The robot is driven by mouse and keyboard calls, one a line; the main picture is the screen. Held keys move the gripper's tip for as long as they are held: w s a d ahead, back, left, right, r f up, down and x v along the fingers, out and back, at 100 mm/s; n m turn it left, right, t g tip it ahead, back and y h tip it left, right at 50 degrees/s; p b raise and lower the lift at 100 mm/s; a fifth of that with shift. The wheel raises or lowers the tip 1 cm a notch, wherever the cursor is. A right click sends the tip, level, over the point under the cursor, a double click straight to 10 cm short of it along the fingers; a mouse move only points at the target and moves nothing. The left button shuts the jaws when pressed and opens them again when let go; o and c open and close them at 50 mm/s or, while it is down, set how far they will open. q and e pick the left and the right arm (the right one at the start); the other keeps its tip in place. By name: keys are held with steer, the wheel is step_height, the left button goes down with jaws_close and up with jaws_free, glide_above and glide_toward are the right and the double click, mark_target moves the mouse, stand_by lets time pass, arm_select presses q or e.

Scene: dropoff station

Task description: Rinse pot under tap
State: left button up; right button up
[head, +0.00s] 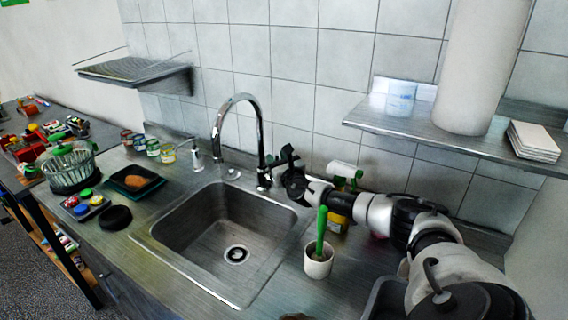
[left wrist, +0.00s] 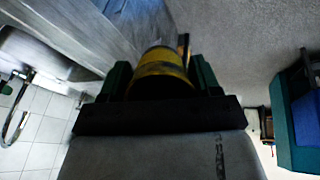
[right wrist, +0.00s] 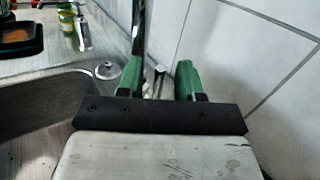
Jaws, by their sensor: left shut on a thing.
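The chrome tap (head: 262,130) arches over the steel sink (head: 193,238) at its back edge; no water shows. My right gripper (head: 286,158) is at the tap's base, to the right of the spout. In the right wrist view the right gripper's green fingers (right wrist: 158,80) stand apart, with chrome tap parts (right wrist: 152,82) between or just beyond them. My left gripper (left wrist: 161,80) is shut on a yellow, round-sided pot (left wrist: 162,70). The left gripper and this pot do not show in the head view. The pot's inside is hidden.
A white cup with a green brush (head: 318,262) stands right of the sink. A soap dispenser (head: 196,155), small jars (head: 153,147), a black tray with a sponge (head: 135,181) and a dish rack (head: 70,168) are left. A shelf (head: 430,127) overhangs at right. The basin is empty.

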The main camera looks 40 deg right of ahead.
steer(key=v, duration=0.7)
steer(key=shift+s, duration=0.1)
